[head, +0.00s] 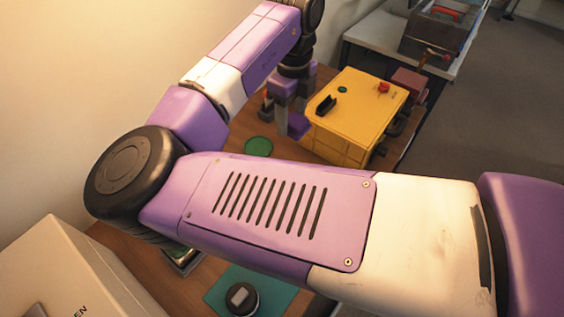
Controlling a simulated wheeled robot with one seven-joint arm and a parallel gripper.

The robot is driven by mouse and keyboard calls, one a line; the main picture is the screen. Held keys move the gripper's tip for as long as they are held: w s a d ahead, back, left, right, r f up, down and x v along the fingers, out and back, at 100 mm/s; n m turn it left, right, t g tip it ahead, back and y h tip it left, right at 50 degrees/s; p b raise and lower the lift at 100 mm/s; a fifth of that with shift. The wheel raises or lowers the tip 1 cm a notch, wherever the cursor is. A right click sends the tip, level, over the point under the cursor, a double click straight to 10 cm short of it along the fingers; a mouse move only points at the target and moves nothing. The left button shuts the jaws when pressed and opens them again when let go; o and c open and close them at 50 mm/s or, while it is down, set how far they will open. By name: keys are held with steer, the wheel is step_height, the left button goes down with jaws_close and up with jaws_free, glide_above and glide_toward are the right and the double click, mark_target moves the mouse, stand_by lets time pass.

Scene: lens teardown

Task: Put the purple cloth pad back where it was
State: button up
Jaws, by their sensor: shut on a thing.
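My gripper (295,113) points down over the wooden table, beside the left side of the yellow box. It is shut on the purple cloth pad (298,127), which shows as a small purple patch low between the fingers. The fingers hide part of the pad. I cannot tell whether the pad touches the table.
The yellow box (357,112), with a red knob on top, stands right of my gripper. A green disc (258,146) lies nearby. A teal mat (215,296) with a dark round part (241,298) is nearer. A pale box (62,280) is lower left. My arm hides mid-table.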

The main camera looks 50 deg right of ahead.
mark_target(291, 131)
step_height(291, 131, down, 16)
steer(key=shift+f+p, duration=0.25)
steer(key=shift+p, duration=0.55)
steer(key=o, duration=1.4)
step_height(291, 131, up, 12)
steer(key=shift+r+b, duration=0.1)
steer(key=shift+b, duration=0.5)
